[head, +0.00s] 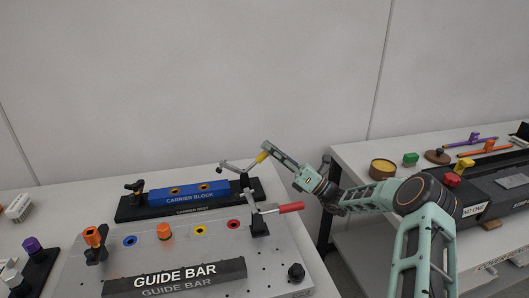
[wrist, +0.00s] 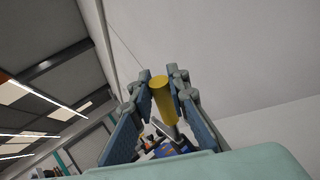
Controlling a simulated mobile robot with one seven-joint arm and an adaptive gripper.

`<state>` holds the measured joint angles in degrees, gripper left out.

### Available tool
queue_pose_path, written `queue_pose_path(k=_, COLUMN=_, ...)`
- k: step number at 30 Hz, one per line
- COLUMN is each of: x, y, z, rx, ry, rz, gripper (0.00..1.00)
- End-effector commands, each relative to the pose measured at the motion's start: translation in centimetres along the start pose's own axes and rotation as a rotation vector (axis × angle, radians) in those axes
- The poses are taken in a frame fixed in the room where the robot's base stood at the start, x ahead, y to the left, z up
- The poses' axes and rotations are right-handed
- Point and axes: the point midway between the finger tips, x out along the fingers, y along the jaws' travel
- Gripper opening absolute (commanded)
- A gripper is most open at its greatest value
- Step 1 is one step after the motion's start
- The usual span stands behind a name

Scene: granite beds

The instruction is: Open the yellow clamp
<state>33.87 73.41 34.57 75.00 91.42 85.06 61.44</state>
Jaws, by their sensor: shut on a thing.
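The yellow clamp's handle (head: 262,157) is raised above the carrier rest, at the upper end of its metal lever. My gripper (head: 268,148) is shut on this yellow handle. In the wrist view the yellow grip (wrist: 163,100) stands between the two fingers of my gripper (wrist: 165,92), with a metal shaft below it. The clamp's metal arm (head: 232,168) reaches out to the left, raised above the blue carrier block (head: 188,193) and apart from it.
A red-handled clamp (head: 290,207) sits just in front, on the grey plate (head: 190,250) with the guide bar (head: 175,277). A black knob (head: 137,188) stands at the block's left end. A second bench (head: 355,160) with several coloured parts is at the right.

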Motion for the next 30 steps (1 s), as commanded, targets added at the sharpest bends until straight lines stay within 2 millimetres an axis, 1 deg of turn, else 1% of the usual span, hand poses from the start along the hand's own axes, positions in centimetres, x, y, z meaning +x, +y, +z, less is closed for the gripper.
queue_pose_path(k=1, x=-0.65, y=-0.45, z=-0.38, rx=0.018, ry=-0.027, rz=0.001, gripper=0.00)
queue_pose_path(k=9, x=-1.49, y=-1.06, z=-0.52, rx=0.077, ry=-0.116, rz=0.012, gripper=0.00)
queue_pose_path(k=26, x=-1.62, y=-1.13, z=-0.50, rx=0.093, ry=-0.141, rz=0.017, gripper=0.00)
queue_pose_path(k=27, x=-1.62, y=-1.13, z=-0.50, rx=0.093, ry=-0.141, rz=0.017, gripper=0.17)
queue_pose_path(k=30, x=-1.61, y=-1.12, z=-0.50, rx=0.093, ry=-0.141, rz=0.017, gripper=0.28)
